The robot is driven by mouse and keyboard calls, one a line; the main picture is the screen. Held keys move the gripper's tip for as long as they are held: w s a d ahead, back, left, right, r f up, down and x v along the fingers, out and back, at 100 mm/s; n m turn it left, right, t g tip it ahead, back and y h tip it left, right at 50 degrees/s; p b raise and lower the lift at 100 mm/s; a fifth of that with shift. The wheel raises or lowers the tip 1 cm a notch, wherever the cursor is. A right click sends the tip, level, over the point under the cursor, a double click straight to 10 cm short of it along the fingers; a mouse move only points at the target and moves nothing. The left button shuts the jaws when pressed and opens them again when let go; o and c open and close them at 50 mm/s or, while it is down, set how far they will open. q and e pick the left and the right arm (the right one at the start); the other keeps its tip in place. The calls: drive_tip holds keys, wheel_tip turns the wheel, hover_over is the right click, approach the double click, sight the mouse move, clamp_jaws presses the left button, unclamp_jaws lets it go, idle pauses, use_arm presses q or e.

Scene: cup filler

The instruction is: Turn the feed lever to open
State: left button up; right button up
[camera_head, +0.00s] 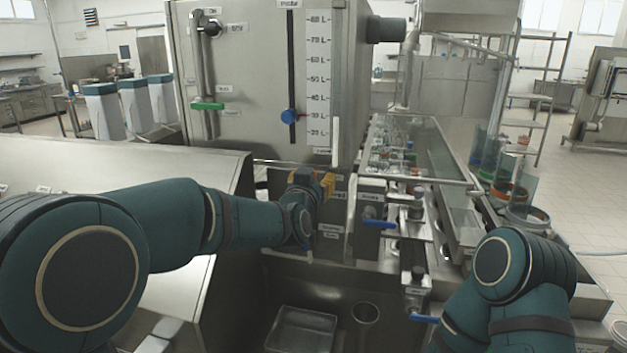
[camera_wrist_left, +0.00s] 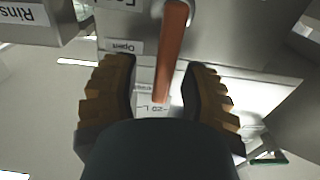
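The feed lever (camera_wrist_left: 171,55) is an orange-red bar in the left wrist view, hanging from a pale pivot at the top edge. A label reading "Open" (camera_wrist_left: 123,46) is beside it on the metal panel. My left gripper (camera_wrist_left: 160,82) is open, with one yellow-brown padded finger on each side of the lever and a visible gap on both sides. In the head view my left gripper (camera_head: 315,181) is at the lower front of the metal tank, and it mostly hides the lever there. My right arm shows at the lower right, but its gripper is out of view.
Blue-handled valves (camera_head: 380,223) are right of my left gripper. A sink with a metal tray (camera_head: 302,330) lies below.

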use_arm(q)
drive_tip(key=v, duration=1.2)
